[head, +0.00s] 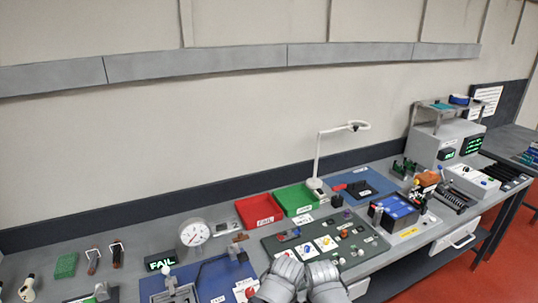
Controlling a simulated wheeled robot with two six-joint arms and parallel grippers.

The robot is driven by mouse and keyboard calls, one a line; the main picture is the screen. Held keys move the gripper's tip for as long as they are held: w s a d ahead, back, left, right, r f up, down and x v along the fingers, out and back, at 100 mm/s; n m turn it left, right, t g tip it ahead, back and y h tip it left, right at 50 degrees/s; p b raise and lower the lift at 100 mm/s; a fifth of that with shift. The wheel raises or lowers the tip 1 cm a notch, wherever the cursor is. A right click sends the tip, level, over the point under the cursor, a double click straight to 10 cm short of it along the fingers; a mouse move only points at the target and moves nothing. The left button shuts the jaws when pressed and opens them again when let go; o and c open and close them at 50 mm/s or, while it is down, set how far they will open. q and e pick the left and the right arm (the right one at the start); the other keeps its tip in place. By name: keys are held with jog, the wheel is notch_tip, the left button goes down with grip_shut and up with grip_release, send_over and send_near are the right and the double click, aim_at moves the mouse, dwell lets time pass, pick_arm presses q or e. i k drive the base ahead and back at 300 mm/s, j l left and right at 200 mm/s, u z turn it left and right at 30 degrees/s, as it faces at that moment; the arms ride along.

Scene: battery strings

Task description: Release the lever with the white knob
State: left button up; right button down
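A pale, whitish knob (170,282) stands on a small grey fixture on the blue board (212,284) at the front left of the bench. It looks like the white-knobbed lever, but its angle is too small to read. Another small grey fixture (101,291) stands to its left. My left gripper (284,272) and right gripper (322,272) appear as grey ribbed shapes side by side at the bottom centre, right of the blue board. Both are away from the knob. Their fingertips cannot be made out, and nothing is visibly held.
A dial gauge (194,233) and a FAIL display (160,262) stand behind the blue board. A dark green board (372,249) with coloured parts lies beyond my grippers. Red (258,211) and green (294,199) trays and a lamp (317,160) are at the back.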

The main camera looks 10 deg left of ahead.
aim_at(166, 270)
jog(key=u, duration=1.3)
